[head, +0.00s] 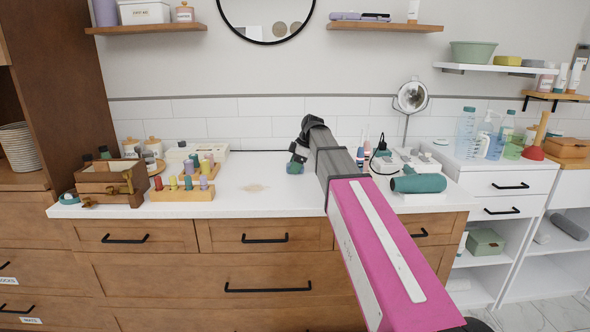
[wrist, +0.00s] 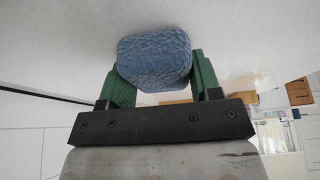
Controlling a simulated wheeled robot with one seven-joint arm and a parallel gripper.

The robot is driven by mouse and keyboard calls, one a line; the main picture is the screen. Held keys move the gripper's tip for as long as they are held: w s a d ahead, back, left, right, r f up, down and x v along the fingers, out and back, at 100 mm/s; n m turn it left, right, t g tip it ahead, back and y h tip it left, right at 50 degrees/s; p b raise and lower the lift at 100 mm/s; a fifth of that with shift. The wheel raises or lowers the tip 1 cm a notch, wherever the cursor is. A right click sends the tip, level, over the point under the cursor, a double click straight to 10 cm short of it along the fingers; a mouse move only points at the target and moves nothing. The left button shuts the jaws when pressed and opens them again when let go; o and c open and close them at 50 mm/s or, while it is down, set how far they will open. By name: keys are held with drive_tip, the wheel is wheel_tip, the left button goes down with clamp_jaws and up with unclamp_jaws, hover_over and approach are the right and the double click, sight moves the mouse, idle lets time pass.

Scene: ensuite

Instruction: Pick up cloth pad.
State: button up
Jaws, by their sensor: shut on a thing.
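The cloth pad (wrist: 155,60) is a blue, textured, rounded block in the wrist view. My gripper (wrist: 158,80) has its two green fingers on either side of the pad and is shut on it. In the head view my gripper (head: 295,167) is small and low over the white countertop (head: 270,205), left of the end of my arm. The pad is hard to make out there. I cannot tell whether it touches the countertop.
Left on the counter are a wooden crate (head: 110,184) and a peg block (head: 182,193) with coloured pegs. The counter's middle front is clear.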

sight(290, 164)
drive_tip(key=shift+r, duration=0.45)
drive_tip(key=r, duration=0.3)
drive_tip(key=shift+s+a+r, duration=0.1)
drive_tip(key=shift+s+r, duration=0.1)
drive_tip(key=shift+r, duration=0.1)
drive_tip(key=s+a+r, duration=0.4)
drive_tip(key=s+r, duration=0.2)
drive_tip(key=s, duration=0.4)
drive_tip(key=shift+s+a+r, duration=0.15)
drive_tip(key=shift+a+r, duration=0.1)
drive_tip(key=shift+o, duration=0.4)
